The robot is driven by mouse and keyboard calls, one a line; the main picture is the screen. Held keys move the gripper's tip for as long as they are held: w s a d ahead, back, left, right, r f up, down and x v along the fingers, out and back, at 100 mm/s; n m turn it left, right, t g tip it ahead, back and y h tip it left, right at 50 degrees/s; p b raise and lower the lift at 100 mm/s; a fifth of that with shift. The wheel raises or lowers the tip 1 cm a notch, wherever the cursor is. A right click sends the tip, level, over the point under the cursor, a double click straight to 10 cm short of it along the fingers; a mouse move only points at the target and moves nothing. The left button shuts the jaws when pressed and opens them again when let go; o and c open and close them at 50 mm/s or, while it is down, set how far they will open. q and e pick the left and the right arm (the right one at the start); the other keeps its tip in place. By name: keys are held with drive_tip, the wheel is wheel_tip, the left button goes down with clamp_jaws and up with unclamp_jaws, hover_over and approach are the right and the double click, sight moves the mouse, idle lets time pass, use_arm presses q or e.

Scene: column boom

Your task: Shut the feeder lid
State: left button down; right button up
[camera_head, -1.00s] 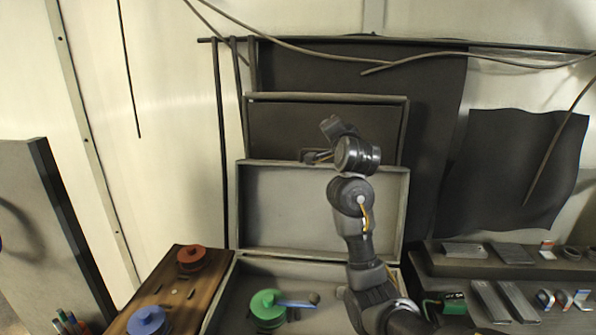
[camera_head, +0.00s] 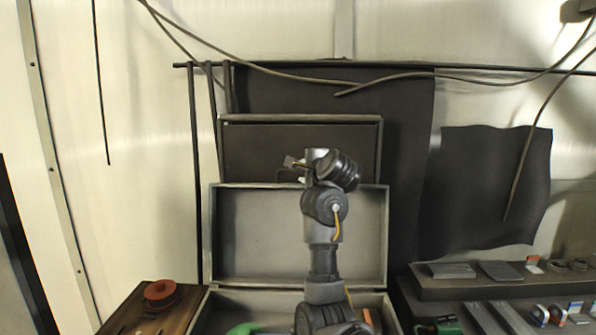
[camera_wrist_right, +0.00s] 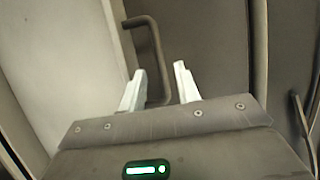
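The feeder is a grey box (camera_head: 257,299) low in the head view, and its lid (camera_head: 300,237) stands up open at the back, its pale inner face toward me. A dark bar handle (camera_wrist_right: 154,55) shows in the wrist view; in the head view a small part of it appears at the lid's top edge. My right gripper (camera_head: 293,163) is at that top edge. In the wrist view the right gripper (camera_wrist_right: 157,80) is open, with the handle's lower end between its pale fingers, and I cannot tell whether they touch it. My left gripper is out of view.
A dark framed panel (camera_head: 255,150) is behind the lid. A green item (camera_head: 243,329) sits in the box. A wooden board with a red spool (camera_head: 160,292) is at left. Shelves with metal blocks (camera_head: 451,270) are at right. Cables hang above.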

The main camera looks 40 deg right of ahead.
sight(299, 171)
drive_tip(key=shift+p+x, duration=0.35)
drive_tip(key=shift+x, duration=2.4)
clamp_jaws()
